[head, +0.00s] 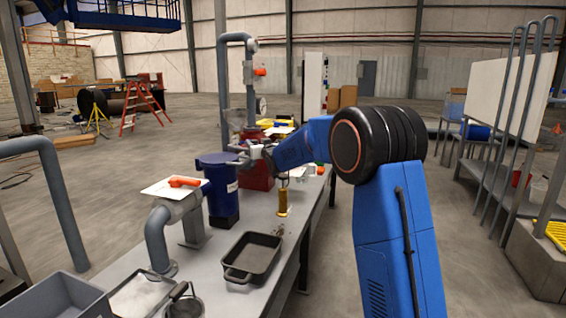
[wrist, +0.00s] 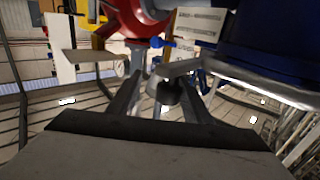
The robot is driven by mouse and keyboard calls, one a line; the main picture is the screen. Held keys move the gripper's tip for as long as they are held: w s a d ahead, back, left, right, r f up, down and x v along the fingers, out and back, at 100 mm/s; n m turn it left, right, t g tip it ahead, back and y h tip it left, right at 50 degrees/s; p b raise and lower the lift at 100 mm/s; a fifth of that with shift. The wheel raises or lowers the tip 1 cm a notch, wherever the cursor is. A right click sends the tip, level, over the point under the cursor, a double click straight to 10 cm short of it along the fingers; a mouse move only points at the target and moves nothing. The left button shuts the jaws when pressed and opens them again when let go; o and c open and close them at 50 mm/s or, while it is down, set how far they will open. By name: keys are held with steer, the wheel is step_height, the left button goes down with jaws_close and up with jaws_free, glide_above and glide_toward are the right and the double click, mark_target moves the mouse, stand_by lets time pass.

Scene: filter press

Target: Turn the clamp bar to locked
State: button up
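The blue vessel (head: 220,195) stands on the bench in the head view, with a wider rim at its top. In the wrist view its dark blue side and metal rim (wrist: 262,88) fill the upper right. A short grey metal bar (wrist: 178,69) with a rounded stub below it sits by that rim and looks like the clamp bar. My gripper (wrist: 163,92) has its two fingers apart, one on each side of the stub. Firm contact cannot be made out. In the head view my gripper (head: 246,160) is beside the vessel's top right, too small to read.
A red unit (head: 257,172) stands just behind the vessel. A brass cylinder (head: 283,201) and a black tray (head: 253,257) are on the bench in front. A white plate with an orange handle (head: 185,182) is at left. Grey pipes rise along the bench's left side.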

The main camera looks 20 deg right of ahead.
steer(key=s+d, duration=0.2)
steer(key=s, duration=0.9)
steer(key=s+d+f+g, duration=0.1)
steer(key=s+d, duration=0.2)
steer(key=s, duration=0.8)
steer(key=shift+s+g+h, duration=0.3)
steer(key=shift+s+h, duration=0.1)
